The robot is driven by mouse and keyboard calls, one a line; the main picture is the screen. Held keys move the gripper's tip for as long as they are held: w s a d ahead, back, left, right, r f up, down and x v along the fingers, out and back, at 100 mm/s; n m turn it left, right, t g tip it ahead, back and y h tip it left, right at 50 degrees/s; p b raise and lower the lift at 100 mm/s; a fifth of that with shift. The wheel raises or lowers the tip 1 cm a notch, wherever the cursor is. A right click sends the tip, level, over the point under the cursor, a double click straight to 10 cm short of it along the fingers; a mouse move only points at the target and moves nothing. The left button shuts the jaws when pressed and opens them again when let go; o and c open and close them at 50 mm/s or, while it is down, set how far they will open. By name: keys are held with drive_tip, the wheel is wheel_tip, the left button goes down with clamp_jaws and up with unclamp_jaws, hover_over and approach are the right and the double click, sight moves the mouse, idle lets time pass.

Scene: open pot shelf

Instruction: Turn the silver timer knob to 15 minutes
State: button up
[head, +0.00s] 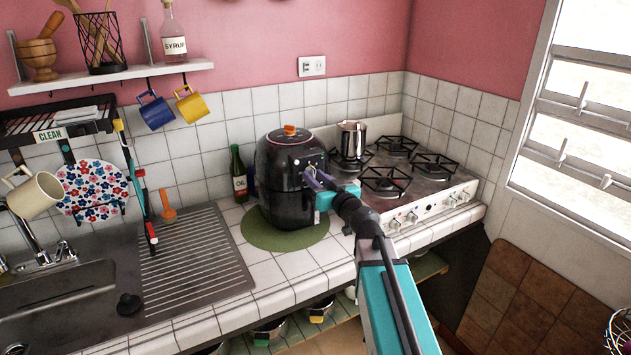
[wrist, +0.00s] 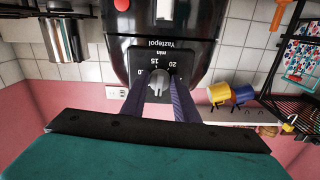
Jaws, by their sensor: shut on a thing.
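A black air fryer (head: 280,195) with an orange top stands on a green round mat (head: 262,236) on the tiled counter. In the wrist view its front panel (wrist: 170,48) shows upside down relative to the room, with "min", 15 and 20 readable and a partly covered number at left. The silver timer knob (wrist: 157,88) sits below these numbers in that view. My gripper (wrist: 158,84) has its two purple fingers on either side of the knob, shut on it. In the head view my gripper (head: 310,176) reaches the fryer's front; the knob's pointing direction is unclear.
A gas stove (head: 440,182) with a steel pot (head: 351,138) stands right of the fryer. A dark green oil bottle (head: 238,172) is close on its left. A sink and ribbed drainboard (head: 195,255) lie further left. Mugs hang under the wall shelf (head: 120,76).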

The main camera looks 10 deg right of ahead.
drive_tip(key=shift+f+m+b, duration=0.15)
drive_tip(key=shift+m+b, duration=1.4)
drive_tip(key=shift+m, duration=0.05)
drive_tip(key=m+b, duration=0.2)
drive_tip(key=m, duration=0.2)
drive_tip(key=shift+a, duration=0.1)
drive_tip(key=m+b, duration=0.1)
drive_tip(key=m, duration=0.2)
drive_tip(key=shift+s+m, duration=0.1)
drive_tip(key=shift+m, duration=0.3)
drive_tip(key=m, duration=0.4)
drive_tip(key=shift+r, duration=0.25)
drive_tip(key=m, duration=0.3)
drive_tip(key=shift+m+p, duration=0.3)
drive_tip(key=shift+p, duration=0.05)
drive_tip(key=m+p, duration=0.1)
drive_tip(key=m, duration=0.3)
drive_tip(key=shift+r+p, duration=0.15)
drive_tip(key=shift+p, duration=0.25)
drive_tip(key=m+p, duration=0.3)
drive_tip(key=m, duration=0.2)
drive_tip(key=shift+r+m, duration=0.1)
drive_tip(key=shift+m, duration=0.3)
drive_tip(key=shift+m+p, duration=0.7)
drive_tip(key=shift+m, duration=0.7)
